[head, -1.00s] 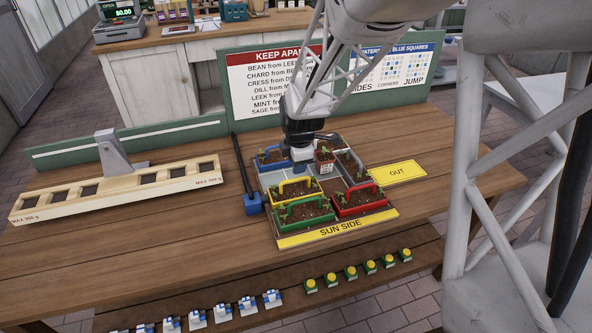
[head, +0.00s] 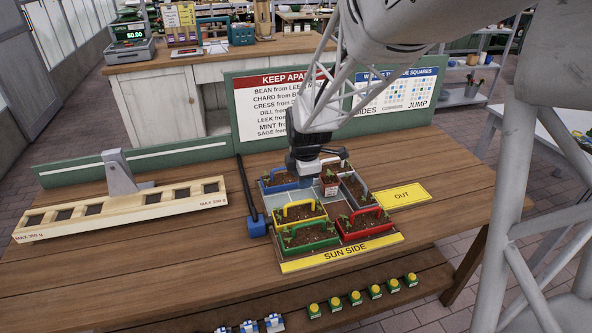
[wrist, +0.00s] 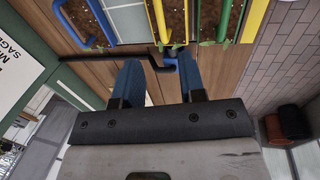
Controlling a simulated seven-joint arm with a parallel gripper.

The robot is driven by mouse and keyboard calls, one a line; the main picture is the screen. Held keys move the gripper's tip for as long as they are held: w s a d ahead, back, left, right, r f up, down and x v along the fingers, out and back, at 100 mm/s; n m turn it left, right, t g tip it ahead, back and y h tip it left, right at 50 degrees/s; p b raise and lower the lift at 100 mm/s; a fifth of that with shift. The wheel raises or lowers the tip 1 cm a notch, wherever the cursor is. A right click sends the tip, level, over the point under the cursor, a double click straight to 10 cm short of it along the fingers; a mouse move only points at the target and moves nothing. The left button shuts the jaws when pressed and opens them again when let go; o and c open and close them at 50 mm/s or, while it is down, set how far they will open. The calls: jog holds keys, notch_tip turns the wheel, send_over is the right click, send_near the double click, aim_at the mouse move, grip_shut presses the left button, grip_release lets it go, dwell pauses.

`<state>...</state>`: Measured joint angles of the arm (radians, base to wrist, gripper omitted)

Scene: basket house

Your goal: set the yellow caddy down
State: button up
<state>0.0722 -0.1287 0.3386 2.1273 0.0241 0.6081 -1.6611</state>
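The yellow caddy (head: 301,213), filled with soil and seedlings, stands on the planting board (head: 355,249), behind the green caddy (head: 308,238) and in front of the blue caddy (head: 279,186). Its raised yellow handle also shows in the wrist view (wrist: 159,20). My gripper (head: 308,178) is over the back part of the board, behind and above the yellow caddy. In the wrist view its two blue fingers (wrist: 161,83) are apart, with no caddy held between them. The fingertips are partly hidden in the head view.
A red caddy (head: 366,225), a grey caddy (head: 357,191) and a small labelled pot (head: 329,184) share the board. A black rod with a blue block (head: 256,224) lies left of it. A wooden balance (head: 122,208) stands further left. A yellow OUT card (head: 402,196) lies right.

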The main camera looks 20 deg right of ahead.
jog(key=s+a+r+m, duration=0.1)
jog(key=s+r+m, duration=0.3)
jog(key=s, duration=0.6)
jog(key=s+a+r+m, duration=0.1)
jog(key=s+r+m, duration=0.3)
jog(key=s+m, duration=0.4)
jog(key=s+a+r+m, duration=0.1)
jog(key=s+r+m, duration=0.4)
jog(key=s, duration=0.6)
jog(key=shift+s+a+m, duration=0.3)
jog(key=shift+s+m, duration=0.05)
jog(key=shift+m, duration=0.25)
